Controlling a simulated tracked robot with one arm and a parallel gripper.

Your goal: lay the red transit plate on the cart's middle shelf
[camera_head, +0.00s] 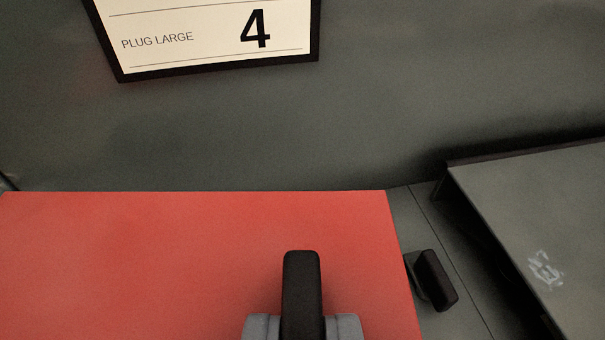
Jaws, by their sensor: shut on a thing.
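The red transit plate (150,265) fills the lower left of the view, its right edge and far edge showing. A black upright handle (301,285) stands over the plate. My gripper (303,326) is at the bottom centre, its grey fingertips on either side of this handle and shut on it. The near part of the plate is cut off by the frame. I cannot make out the cart or its middle shelf for certain. Whether the plate rests on anything is hidden.
A dark grey wall (400,110) stands behind the plate, with a black-framed sign (215,35) reading "PLUG LARGE 4". To the right are a black handle (435,280) on a grey surface and a raised grey panel (540,215) with a dark edge, close to the plate's right side.

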